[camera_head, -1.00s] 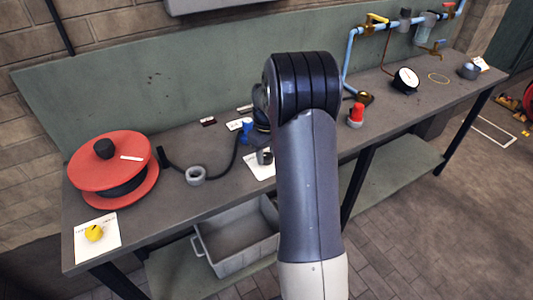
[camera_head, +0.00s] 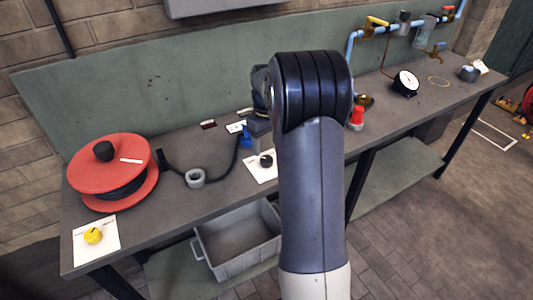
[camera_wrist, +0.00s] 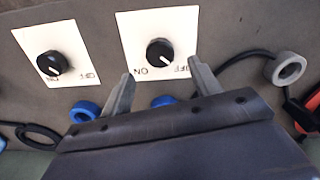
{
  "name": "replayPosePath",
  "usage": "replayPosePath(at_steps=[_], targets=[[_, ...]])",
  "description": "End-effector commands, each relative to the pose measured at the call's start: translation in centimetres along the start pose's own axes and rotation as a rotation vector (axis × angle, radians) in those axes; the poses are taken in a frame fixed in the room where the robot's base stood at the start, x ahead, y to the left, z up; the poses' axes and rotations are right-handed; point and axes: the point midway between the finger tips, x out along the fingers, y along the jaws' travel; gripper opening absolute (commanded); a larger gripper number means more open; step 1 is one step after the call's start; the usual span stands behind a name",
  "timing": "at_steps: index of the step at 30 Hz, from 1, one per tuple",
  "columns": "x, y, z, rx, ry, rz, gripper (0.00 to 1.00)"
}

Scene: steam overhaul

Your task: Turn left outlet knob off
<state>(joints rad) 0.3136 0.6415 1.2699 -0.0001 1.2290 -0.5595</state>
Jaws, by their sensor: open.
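In the wrist view two black knobs sit on white plates marked ON and OFF, both reading upside down. The knob nearer the grey ring (camera_wrist: 160,51) matches the black knob (camera_head: 266,160) just left of my arm in the head view, so I take it as the left outlet knob. Its white mark points lower right, seemingly towards OFF. The other knob (camera_wrist: 52,63) has its mark near ON; my arm hides it in the head view. My gripper (camera_wrist: 160,72) is open and empty, its fingertips short of the left outlet knob, one towards each side. Contact is not visible.
A grey ring (camera_wrist: 286,68) with a black hose lies beside the plates. Blue fittings (camera_wrist: 84,112) are near the fingers.

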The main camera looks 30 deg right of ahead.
Motion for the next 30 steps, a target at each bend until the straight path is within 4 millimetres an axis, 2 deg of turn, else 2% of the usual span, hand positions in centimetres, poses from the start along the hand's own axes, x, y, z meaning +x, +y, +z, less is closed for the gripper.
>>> replayPosePath(at_steps=[1, 6, 12, 23, 26, 30], targets=[[-1.1, 0.1, -0.1, 0.0, 0.004, 0.003, 0.59], [-3.7, 0.0, -0.1, 0.0, 0.002, 0.001, 0.59], [-4.9, 0.0, 0.0, 0.0, -0.001, 0.0, 0.59], [-4.7, 0.0, 0.0, 0.0, -0.002, -0.001, 0.59], [-4.0, 0.0, 0.0, 0.0, -0.002, -0.001, 0.59], [-1.8, 0.0, 0.0, 0.0, -0.004, -0.003, 0.59]])
